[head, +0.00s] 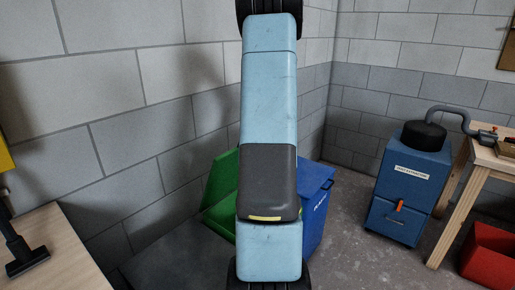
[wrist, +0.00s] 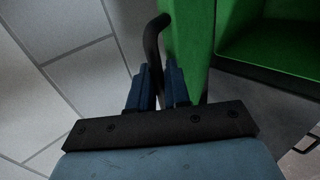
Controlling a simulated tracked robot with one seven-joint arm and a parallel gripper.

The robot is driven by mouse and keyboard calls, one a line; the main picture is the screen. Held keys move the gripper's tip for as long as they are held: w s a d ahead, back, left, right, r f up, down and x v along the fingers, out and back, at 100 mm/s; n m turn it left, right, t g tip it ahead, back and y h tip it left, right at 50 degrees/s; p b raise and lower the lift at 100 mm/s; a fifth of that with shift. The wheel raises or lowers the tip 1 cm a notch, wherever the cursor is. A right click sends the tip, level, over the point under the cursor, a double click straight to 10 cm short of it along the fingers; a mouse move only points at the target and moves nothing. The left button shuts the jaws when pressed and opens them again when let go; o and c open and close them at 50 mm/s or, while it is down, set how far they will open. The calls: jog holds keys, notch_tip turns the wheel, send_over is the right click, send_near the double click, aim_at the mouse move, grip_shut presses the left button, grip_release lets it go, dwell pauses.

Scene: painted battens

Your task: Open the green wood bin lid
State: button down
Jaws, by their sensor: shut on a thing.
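The green bin (head: 217,214) stands behind my arm in the head view, partly hidden by it. Its green lid (head: 221,176) appears raised and tilted up at a steep angle. In the wrist view the lid (wrist: 190,35) shows nearly edge-on, with the green bin inside (wrist: 270,45) to its right. A black bar handle (wrist: 152,45) runs along the lid's left side. My gripper (wrist: 159,80) has its blue fingers on either side of this handle and is shut on it. In the head view the gripper is hidden behind my arm.
A blue bin (head: 316,205) with a white label stands right beside the green one. A blue machine (head: 400,190) with a hose stands farther right, near a wooden bench (head: 492,160) and a red crate (head: 490,255). Grey block walls are close behind and left.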

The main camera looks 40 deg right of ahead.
jog(key=w+a+r+g, duration=0.1)
jog(key=w+r, duration=0.1)
jog(key=w, duration=0.9)
jog(key=shift+a+r, duration=0.3)
jog(key=shift+a, duration=0.05)
jog(key=c, duration=1.2)
grip_release()
jog(key=shift+c, duration=0.2)
jog(key=shift+a, duration=0.1)
jog(key=shift+s, duration=0.15)
jog(key=v, duration=1.4)
jog(key=shift+w+r, duration=0.3)
jog(key=shift+w, duration=0.05)
jog(key=shift+a, duration=0.1)
